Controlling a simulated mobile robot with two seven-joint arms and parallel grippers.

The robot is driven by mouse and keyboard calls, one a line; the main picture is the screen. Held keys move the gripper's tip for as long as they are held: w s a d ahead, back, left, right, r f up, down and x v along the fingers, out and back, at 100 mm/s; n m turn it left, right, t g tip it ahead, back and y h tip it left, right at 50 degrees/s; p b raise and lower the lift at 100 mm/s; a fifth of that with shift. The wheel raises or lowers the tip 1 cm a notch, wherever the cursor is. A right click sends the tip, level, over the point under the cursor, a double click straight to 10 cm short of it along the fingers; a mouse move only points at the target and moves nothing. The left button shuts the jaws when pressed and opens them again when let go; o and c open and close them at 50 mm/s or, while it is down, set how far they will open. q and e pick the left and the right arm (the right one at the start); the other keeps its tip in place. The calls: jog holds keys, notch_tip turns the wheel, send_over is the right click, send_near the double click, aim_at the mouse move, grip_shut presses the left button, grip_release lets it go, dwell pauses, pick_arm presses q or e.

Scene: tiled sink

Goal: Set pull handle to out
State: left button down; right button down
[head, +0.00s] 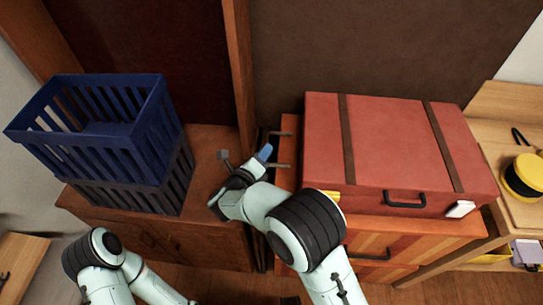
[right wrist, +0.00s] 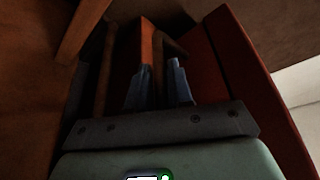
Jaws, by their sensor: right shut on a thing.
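The pull handle (head: 281,165) shows in the head view as thin dark rails at the left side of the red suitcase (head: 390,145). My right gripper (head: 264,153) is at this handle, left of the suitcase, and is shut on it. In the right wrist view, the blue-grey fingers (right wrist: 159,88) stand on either side of a dark bar of the handle, with the red suitcase side to the right. The fingers and shadow hide part of the grip. My left arm shows at the lower left, but its gripper is out of view.
The suitcase lies on a striped wooden drawer unit (head: 375,241). Stacked dark crates (head: 95,130) stand on a brown cabinet (head: 207,160) to the left, with a narrow gap between the furniture. A shelf with a yellow-black round item (head: 523,177) is at the right.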

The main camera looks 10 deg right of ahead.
jog(key=shift+a, duration=0.25)
jog(key=c, duration=1.1)
grip_release()
jog(key=shift+w, duration=0.1)
jog(key=v, duration=1.3)
jog(key=shift+b, duration=0.45)
jog(key=shift+a, duration=0.15)
